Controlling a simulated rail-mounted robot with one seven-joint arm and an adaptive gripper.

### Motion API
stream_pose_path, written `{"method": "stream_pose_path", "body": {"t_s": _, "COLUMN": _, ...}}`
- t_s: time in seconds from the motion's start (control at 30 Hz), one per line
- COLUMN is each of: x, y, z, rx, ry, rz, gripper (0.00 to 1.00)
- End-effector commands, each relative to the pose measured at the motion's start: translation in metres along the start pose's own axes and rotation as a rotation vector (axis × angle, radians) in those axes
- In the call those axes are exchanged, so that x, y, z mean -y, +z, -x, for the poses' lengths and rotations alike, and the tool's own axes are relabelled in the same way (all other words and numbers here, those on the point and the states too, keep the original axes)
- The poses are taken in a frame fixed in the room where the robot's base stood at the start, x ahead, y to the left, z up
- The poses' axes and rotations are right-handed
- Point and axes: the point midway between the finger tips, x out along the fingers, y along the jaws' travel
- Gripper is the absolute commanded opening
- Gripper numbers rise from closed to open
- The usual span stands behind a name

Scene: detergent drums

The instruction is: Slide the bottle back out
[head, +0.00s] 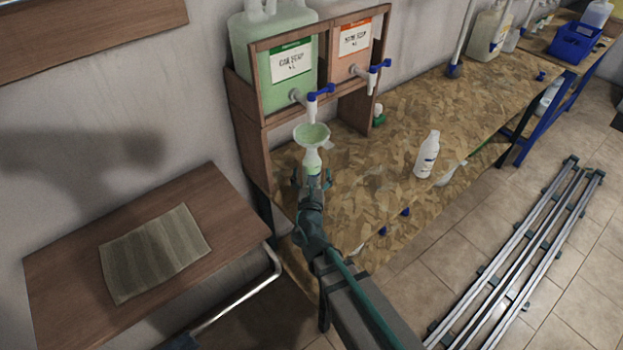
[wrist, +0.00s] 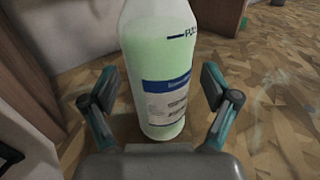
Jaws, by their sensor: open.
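A bottle (head: 312,160) with pale green contents stands upright on the chipboard bench under the tap (head: 312,104) of the green drum (head: 275,60). A pale green funnel (head: 311,134) sits at its top. In the wrist view the bottle (wrist: 160,70) fills the middle, with a blue-and-white label and a fill mark; its top is out of frame. My gripper (head: 312,182) is at the bottle's near side. In the wrist view my gripper (wrist: 166,92) is open, with one finger on each side of the bottle and gaps visible beside it.
A second drum (head: 352,60) with an orange label and a blue-handled tap stands to the right in the wooden rack (head: 255,150). A white bottle (head: 427,155) stands further right on the bench. A side table (head: 70,245) with a cloth (head: 155,250) is at left.

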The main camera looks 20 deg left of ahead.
Motion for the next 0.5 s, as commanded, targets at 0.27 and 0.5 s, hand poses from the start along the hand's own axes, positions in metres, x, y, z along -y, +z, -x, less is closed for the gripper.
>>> {"method": "stream_pose_path", "body": {"t_s": 0.27, "x": 0.0, "y": -0.0002, "z": -0.0006, "rx": 0.0, "ry": 0.0, "rz": 0.0, "gripper": 0.87}}
{"method": "stream_pose_path", "body": {"t_s": 0.5, "x": -0.0001, "y": -0.0002, "z": -0.0005, "rx": 0.0, "ry": 0.0, "rz": 0.0, "gripper": 0.47}}
